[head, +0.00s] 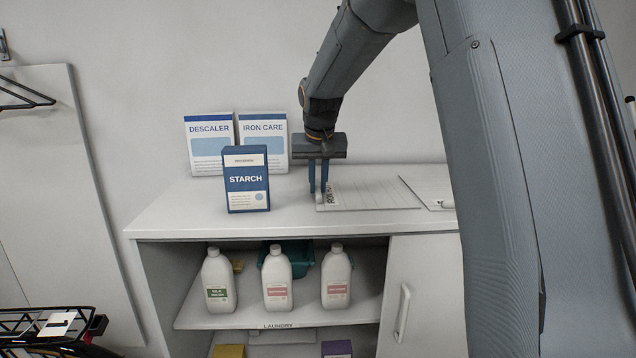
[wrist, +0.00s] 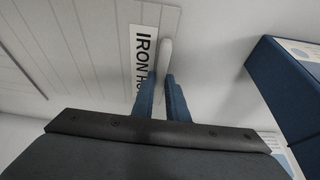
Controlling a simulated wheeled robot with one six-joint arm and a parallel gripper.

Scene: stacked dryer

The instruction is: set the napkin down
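My gripper (head: 318,190) points down over the left end of the ribbed white panel on the cabinet top. Its two blue fingers are close together; they also show in the wrist view (wrist: 160,82). A slim white piece with a rounded end, which I take to be the rolled napkin (wrist: 166,58), sits between the fingertips and sticks out past them. In the head view only a small bit of the napkin (head: 320,197) shows below the fingers. It is beside the "IRON" label (wrist: 143,55). I cannot tell whether it touches the surface.
The ribbed panel (head: 370,195) lies right of my gripper, with another flat panel (head: 430,184) beyond. A blue STARCH box (head: 246,180) stands close on the left, before the DESCALER (head: 208,145) and IRON CARE (head: 263,140) boxes. White bottles (head: 277,280) stand on the shelf below.

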